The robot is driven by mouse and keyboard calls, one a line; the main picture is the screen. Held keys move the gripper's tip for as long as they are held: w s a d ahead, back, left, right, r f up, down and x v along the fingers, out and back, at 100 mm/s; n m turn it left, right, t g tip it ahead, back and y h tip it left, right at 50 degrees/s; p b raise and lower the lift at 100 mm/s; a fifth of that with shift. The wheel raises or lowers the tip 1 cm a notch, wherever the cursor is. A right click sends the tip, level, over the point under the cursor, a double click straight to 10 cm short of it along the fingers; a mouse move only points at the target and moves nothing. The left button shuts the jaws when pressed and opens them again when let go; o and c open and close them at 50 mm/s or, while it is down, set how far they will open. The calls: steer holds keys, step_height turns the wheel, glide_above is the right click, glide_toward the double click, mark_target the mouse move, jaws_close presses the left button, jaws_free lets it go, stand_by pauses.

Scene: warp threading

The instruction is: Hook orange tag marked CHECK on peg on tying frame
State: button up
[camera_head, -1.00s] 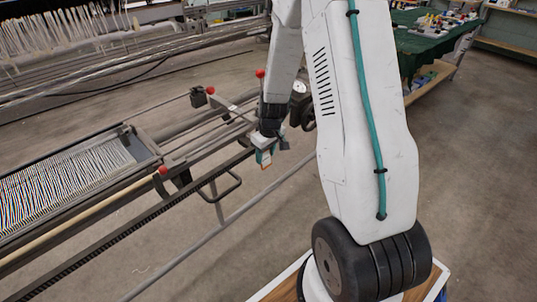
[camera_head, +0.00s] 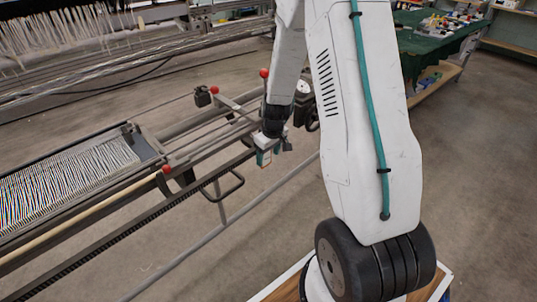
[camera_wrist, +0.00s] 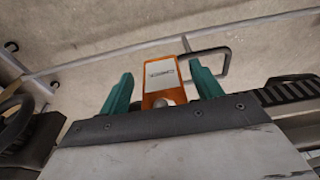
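My gripper (camera_wrist: 163,85) has two teal fingers that stand apart. The orange tag (camera_wrist: 148,101) with a white label lies between them in the wrist view; the dark lettering on it is too small to read surely. A gap shows between the tag and each finger. A pale rounded part sits at the tag's near end; I cannot tell whether it is a peg. In the head view my gripper (camera_head: 264,158) is small, beside the right end of the tying frame (camera_head: 205,143). Whether the tag hangs on a peg is not clear.
Red knobs (camera_head: 213,90) stick up along the frame. A dark loop handle (camera_head: 231,188) juts from its near side, and it shows beyond the tag in the wrist view (camera_wrist: 226,68). A long rail runs in front. A green-covered table (camera_head: 425,45) stands behind; open floor lies between.

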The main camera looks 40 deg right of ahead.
steer(key=shift+w+a+r, duration=0.1)
steer(key=shift+w, duration=0.05)
steer(key=r, duration=0.4)
steer(key=s+r, duration=0.1)
steer(key=r, duration=0.1)
steer(key=shift+r, duration=0.3)
steer(key=shift+s+r, duration=0.1)
steer(key=shift+r, duration=0.4)
steer(key=shift+s, duration=0.1)
steer(key=s+a+r, duration=0.8)
steer(key=s+r, duration=0.3)
steer(key=s, duration=0.2)
steer(key=s+a+r+m, duration=0.1)
steer(key=s+a+r, duration=0.7)
steer(key=s+r, duration=0.4)
steer(key=shift+s+a, duration=0.4)
steer(key=shift+s, duration=0.55)
